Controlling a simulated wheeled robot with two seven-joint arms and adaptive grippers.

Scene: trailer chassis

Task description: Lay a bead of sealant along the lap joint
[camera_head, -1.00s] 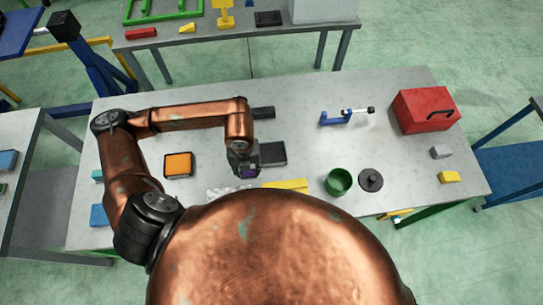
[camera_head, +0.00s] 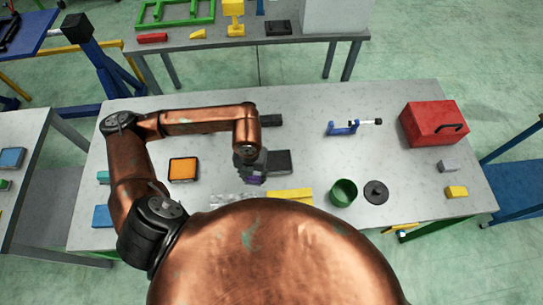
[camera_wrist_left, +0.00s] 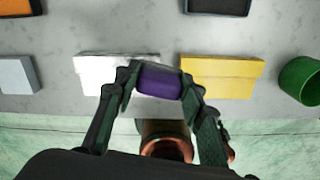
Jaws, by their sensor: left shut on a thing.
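My left gripper (camera_head: 253,178) is shut on a purple object (camera_wrist_left: 159,81), held crosswise between its two fingertips. Only part of the object shows, so I cannot tell if it is a sealant tube. In the left wrist view it appears between a silver-grey plate (camera_wrist_left: 108,70) and a yellow piece (camera_wrist_left: 225,77), overlapping the right end of the plate. I cannot tell whether it touches them. In the head view my copper body hides the near side of the plate (camera_head: 230,200) and the yellow piece (camera_head: 290,195). No lap joint or bead is clearly visible. My right gripper is out of view.
A green cup (camera_head: 343,193) and a dark round lid (camera_head: 376,192) stand to the right. An orange-topped box (camera_head: 183,169) lies left, a dark tray (camera_head: 280,162) beside the gripper.

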